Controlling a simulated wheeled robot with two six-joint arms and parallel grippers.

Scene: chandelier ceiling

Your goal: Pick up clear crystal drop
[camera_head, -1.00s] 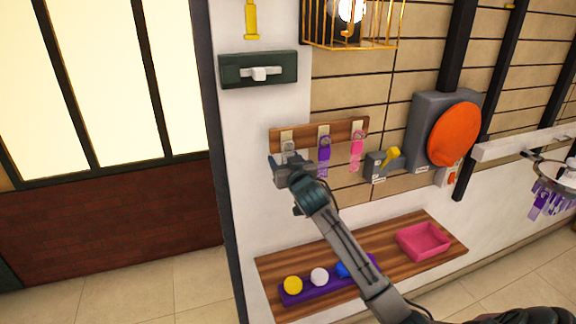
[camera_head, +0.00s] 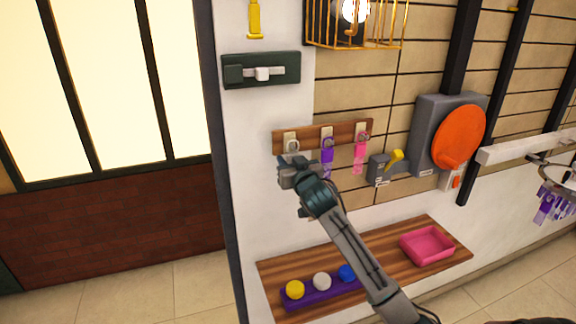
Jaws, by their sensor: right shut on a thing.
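A wooden hook rack (camera_head: 347,129) on the wall holds a row of hanging drops. The clear crystal drop (camera_head: 293,147) is at the leftmost hook; its ring shows, and its lower part is hidden by my gripper. My right gripper (camera_head: 287,166) is shut on the clear drop just below the ring. I cannot tell whether the ring is still on the hook. A purple drop (camera_head: 327,159) and a pink drop (camera_head: 360,157) hang to the right, close to my gripper. My left gripper is not in view.
A wooden shelf (camera_head: 385,250) below holds a pink tray (camera_head: 427,245) and a purple holder (camera_head: 322,294) with yellow, white and blue balls. A grey box with an orange disc (camera_head: 459,137) and a yellow-handled lever (camera_head: 394,160) stand right of the rack.

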